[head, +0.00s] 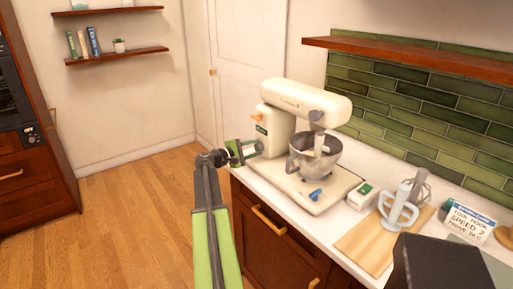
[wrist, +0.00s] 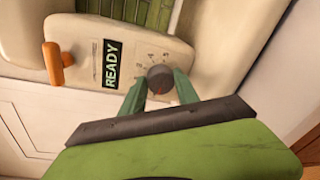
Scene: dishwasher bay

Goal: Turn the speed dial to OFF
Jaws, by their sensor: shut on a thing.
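The cream stand mixer (head: 300,98) stands on the counter with a metal bowl (head: 318,155) under its head. The wrist view shows the side of the mixer's column (wrist: 90,35), with a dark "READY" label (wrist: 111,64). The round dark grey speed dial (wrist: 160,78), with a reddish pointer mark, sits right of that label among small printed marks too small to read. My gripper (wrist: 160,90) is shut on the dial, one green finger on each side. In the head view my gripper (head: 240,150) is at the column's left side, and the dial cannot be made out.
An orange lever (wrist: 57,62) sticks out of the column left of the label. A blue knob (head: 315,195) is on the mixer base. A small green-and-white box (head: 361,195), a wooden board (head: 368,243) with mixing tools and a "SPEED 2" card (head: 469,222) stand to the right.

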